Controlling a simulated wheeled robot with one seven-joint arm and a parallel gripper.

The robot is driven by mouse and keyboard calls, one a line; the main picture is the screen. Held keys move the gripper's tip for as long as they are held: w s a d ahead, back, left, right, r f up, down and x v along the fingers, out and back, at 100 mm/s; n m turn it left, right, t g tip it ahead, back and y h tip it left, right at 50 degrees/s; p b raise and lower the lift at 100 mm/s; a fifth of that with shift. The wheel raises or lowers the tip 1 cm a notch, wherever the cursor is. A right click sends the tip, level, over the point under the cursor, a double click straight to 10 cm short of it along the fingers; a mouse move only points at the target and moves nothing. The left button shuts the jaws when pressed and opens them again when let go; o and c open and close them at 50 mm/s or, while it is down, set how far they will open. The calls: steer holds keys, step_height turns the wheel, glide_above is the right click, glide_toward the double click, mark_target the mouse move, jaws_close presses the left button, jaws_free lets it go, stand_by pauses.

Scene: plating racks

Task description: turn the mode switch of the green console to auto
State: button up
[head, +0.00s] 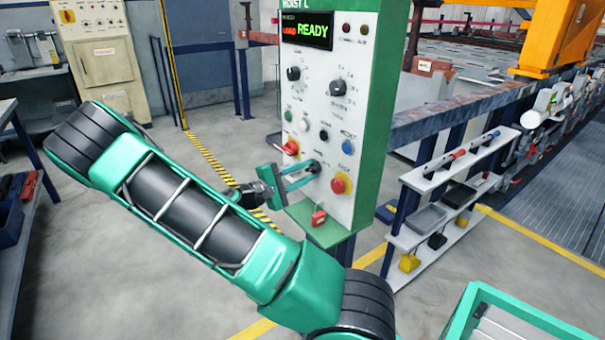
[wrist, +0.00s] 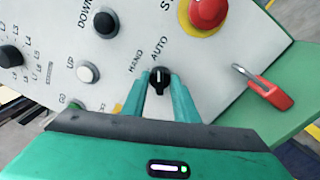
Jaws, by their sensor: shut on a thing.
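The green console (head: 382,90) stands at the centre of the head view, with a pale control panel on its front. Its mode switch (wrist: 160,84) is a black knob under the labels HAND and AUTO in the wrist view. A light mark on the knob points roughly up toward the labels; I cannot tell exactly which one. My gripper (wrist: 160,78) has one teal finger on each side of the knob and is shut on it. In the head view my gripper (head: 311,172) reaches the panel's lower part, and its fingers partly hide the knob.
A red emergency button (head: 338,186) on yellow sits right beside the switch. A red padlock (head: 319,217) hangs below. A red switch (head: 290,148) and other knobs are above. A shelf rack (head: 425,240) stands to the right.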

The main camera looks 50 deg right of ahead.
steer(key=shift+w+m, duration=0.15)
steer(key=shift+m, duration=0.35)
steer(key=o, duration=1.1)
steer(key=shift+c, duration=0.2)
steer(key=shift+a, duration=0.1)
steer(key=v, duration=1)
steer(key=shift+a, duration=0.35)
steer(key=shift+w+f, duration=0.1)
